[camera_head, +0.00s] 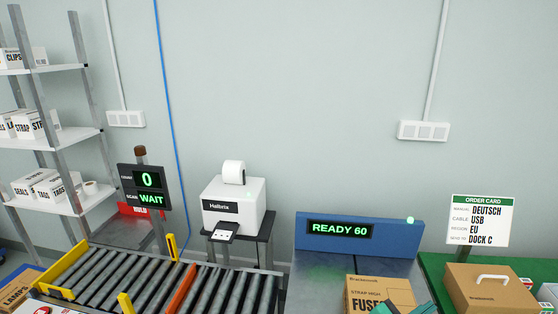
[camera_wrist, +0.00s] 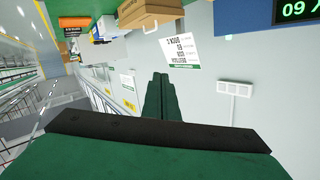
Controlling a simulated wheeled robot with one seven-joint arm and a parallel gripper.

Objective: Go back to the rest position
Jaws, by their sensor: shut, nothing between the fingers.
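My gripper (camera_wrist: 160,80) shows in the wrist view, with its green fingers together and nothing between them. It points at the wall, with the order card (camera_wrist: 180,42) just beyond and above the fingertips in that picture. The wrist view looks upside down. In the head view a small green part, probably of my arm, shows at the bottom edge in front of the fuses carton (camera_head: 365,292). The rest of my arm is out of the head view.
A roller conveyor (camera_head: 205,285) with yellow guides lies at lower left, beside a white printer (camera_head: 234,200). A blue panel reading READY 60 (camera_head: 340,230) stands behind a grey surface. A brown handled box (camera_head: 490,285) sits on the green table (camera_head: 436,268). Shelves (camera_head: 45,140) stand at left.

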